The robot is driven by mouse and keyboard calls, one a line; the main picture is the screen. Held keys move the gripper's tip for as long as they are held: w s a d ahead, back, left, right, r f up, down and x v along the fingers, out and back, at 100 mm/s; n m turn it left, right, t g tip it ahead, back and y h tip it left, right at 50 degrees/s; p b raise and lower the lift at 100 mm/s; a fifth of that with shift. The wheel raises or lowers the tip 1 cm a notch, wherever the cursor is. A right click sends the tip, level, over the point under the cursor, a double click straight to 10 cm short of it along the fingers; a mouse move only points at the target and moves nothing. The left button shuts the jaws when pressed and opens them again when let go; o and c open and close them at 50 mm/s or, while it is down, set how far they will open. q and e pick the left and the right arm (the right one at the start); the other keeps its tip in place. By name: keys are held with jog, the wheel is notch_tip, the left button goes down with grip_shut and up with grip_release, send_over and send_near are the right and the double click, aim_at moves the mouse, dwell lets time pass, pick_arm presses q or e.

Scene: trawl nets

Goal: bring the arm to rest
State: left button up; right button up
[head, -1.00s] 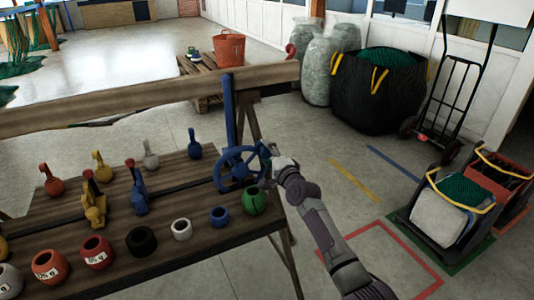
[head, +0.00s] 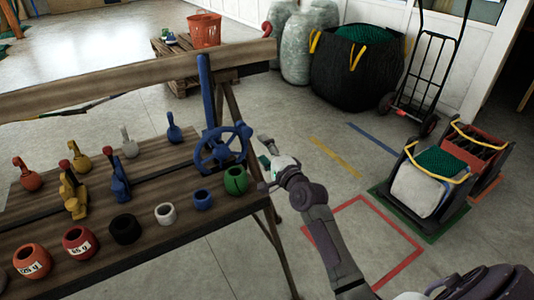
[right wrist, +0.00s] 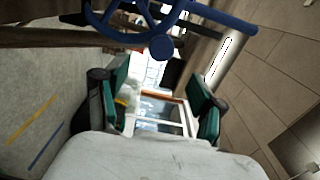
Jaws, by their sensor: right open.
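My right gripper (head: 268,153) is open and empty beside the right end of the wooden bench. In the right wrist view its two green-padded fingers (right wrist: 160,105) stand wide apart with nothing between them. The blue handwheel (head: 221,149) on the bench is just left of the gripper and apart from it in the head view. The wheel also shows at the top of the right wrist view (right wrist: 162,47). My left gripper is not in view.
The bench (head: 150,240) carries several coloured rings and shackle-like fittings, with a green ring (head: 236,181) nearest the gripper. A black bag (head: 355,85), a hand truck (head: 432,65) and crates (head: 425,185) stand at the right. Floor inside the red outline (head: 365,245) is clear.

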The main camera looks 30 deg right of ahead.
jog(key=shift+s, duration=0.9)
